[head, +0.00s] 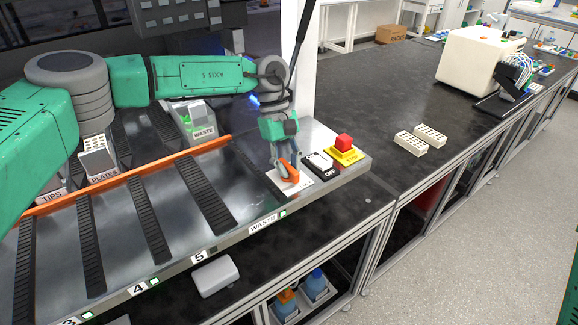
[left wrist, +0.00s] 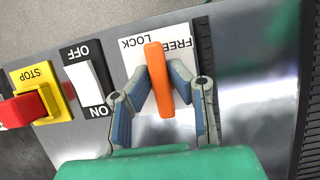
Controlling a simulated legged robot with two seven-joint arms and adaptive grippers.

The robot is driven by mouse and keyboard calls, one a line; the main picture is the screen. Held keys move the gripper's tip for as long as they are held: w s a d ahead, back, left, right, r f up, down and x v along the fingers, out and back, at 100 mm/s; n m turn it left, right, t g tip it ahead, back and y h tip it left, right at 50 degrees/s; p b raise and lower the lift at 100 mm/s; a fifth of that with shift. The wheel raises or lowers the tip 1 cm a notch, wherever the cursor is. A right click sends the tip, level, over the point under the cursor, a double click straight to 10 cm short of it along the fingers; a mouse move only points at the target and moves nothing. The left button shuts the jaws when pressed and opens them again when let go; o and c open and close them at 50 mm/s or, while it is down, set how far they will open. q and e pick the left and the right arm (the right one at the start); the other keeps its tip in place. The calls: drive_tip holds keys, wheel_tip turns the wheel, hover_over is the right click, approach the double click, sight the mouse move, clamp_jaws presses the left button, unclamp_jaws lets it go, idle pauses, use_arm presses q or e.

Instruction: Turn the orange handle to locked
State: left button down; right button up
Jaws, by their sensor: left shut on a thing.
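The orange handle (head: 288,170) sits on a white plate (head: 302,186) at the right end of the metal deck. In the left wrist view the orange handle (left wrist: 158,80) stands roughly along the picture's vertical, leaning slightly left at its top. Its plate (left wrist: 132,62) reads LOCK on the left and FREE on the right. The handle's far end lies between the two words, close to their border. My left gripper (head: 286,160) is shut on the handle, with one finger on each side (left wrist: 162,95). My right gripper is not in view.
An ON/OFF rocker switch (head: 319,162) and a red STOP button (head: 344,142) on a yellow base stand just right of the handle. An orange rail (head: 130,174) crosses the deck. White racks (head: 430,135) stand on the dark bench at right.

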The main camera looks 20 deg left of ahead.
use_arm(q)
drive_tip(key=c, duration=1.5)
unclamp_jaws()
drive_tip(key=shift+w+a, duration=0.1)
drive_tip(key=shift+w, duration=0.1)
drive_tip(key=shift+c, duration=0.2)
drive_tip(key=v, duration=1.2)
drive_tip(key=shift+w+f, duration=0.1)
